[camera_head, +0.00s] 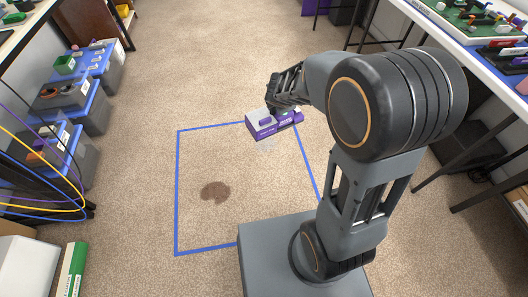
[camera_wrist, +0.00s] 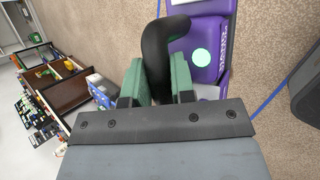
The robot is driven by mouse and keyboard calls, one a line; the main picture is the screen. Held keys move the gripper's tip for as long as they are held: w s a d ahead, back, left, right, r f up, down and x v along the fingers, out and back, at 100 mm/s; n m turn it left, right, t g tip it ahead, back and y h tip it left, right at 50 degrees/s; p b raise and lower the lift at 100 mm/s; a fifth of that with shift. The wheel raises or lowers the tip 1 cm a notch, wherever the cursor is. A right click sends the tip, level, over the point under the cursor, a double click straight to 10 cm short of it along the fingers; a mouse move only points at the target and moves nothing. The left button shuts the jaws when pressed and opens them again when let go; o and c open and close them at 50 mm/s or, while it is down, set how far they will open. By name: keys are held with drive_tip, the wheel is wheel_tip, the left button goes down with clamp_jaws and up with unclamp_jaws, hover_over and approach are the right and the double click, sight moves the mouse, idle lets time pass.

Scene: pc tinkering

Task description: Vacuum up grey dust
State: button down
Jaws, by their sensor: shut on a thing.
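My gripper (camera_head: 284,98) is shut on the black handle of a purple and white handheld vacuum (camera_head: 264,124). In the wrist view the green finger pads of my gripper (camera_wrist: 159,78) stand either side of that handle, and the vacuum's purple body (camera_wrist: 208,40) shows a pale green round spot. The vacuum is held over the far right part of a blue taped square. A faint pale grey patch (camera_head: 268,145), perhaps the grey dust, shows on the carpet just below the vacuum's front. A dark brown patch (camera_head: 215,192) lies inside the square, nearer and to the left.
Grey bins with blue lids (camera_head: 85,90) stand along the left. A white workbench (camera_head: 460,40) with dark legs stands at the right. Cables (camera_head: 40,190) hang at the left edge. The aisle beyond the square is open.

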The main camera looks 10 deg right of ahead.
wheel_tip(320, 180, down, 14)
drive_tip(key=b, duration=1.1)
drive_tip(key=shift+r, duration=0.1)
